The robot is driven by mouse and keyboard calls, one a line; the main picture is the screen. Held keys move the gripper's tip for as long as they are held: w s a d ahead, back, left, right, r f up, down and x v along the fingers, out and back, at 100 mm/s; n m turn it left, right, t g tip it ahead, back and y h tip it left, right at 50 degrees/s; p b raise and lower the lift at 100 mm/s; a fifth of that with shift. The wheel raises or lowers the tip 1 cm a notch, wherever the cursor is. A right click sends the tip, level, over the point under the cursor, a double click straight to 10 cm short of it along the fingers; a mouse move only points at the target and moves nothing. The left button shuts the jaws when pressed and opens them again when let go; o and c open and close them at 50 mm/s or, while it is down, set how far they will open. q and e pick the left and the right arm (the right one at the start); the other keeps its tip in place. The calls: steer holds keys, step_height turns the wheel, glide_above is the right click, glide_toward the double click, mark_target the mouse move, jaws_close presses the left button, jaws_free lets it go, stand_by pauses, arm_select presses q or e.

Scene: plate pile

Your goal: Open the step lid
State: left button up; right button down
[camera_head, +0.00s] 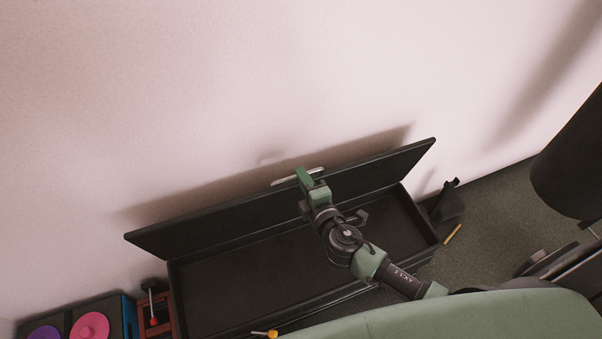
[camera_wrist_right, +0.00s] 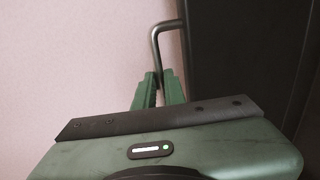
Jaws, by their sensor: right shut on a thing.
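The step lid (camera_head: 240,212) is a long black panel, swung up and leaning back near the pale wall. Below it the black step box (camera_head: 222,292) stands open with a bare inside. A metal bar handle (camera_head: 283,181) sticks up at the lid's top edge. My right gripper (camera_head: 303,175) is shut on this handle. In the right wrist view, the green fingers (camera_wrist_right: 160,86) close around the lower part of the bent handle (camera_wrist_right: 157,43), with the dark lid (camera_wrist_right: 250,60) on the right. The left gripper is not in view.
At the lower left stand a red frame (camera_head: 172,316) and a dark unit with a pink disc (camera_head: 90,326) and a purple disc (camera_head: 44,332). A yellow-tipped thing (camera_head: 272,333) is at the box's front edge. A black object (camera_head: 447,203) and a yellow stick (camera_head: 452,234) are at the right.

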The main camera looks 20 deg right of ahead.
steer(key=shift+s+f, duration=0.3)
steer(key=shift+f, duration=0.1)
steer(key=c, duration=1.8)
jaws_free()
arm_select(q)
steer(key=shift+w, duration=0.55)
arm_select(e)
steer(key=shift+w, duration=0.2)
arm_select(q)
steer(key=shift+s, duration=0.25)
arm_select(e)
steer(key=shift+r, duration=0.1)
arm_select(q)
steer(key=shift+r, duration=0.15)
arm_select(e)
steer(key=v, duration=0.7)
steer(key=shift+s+r, duration=0.1)
steer(key=shift+s, duration=0.3)
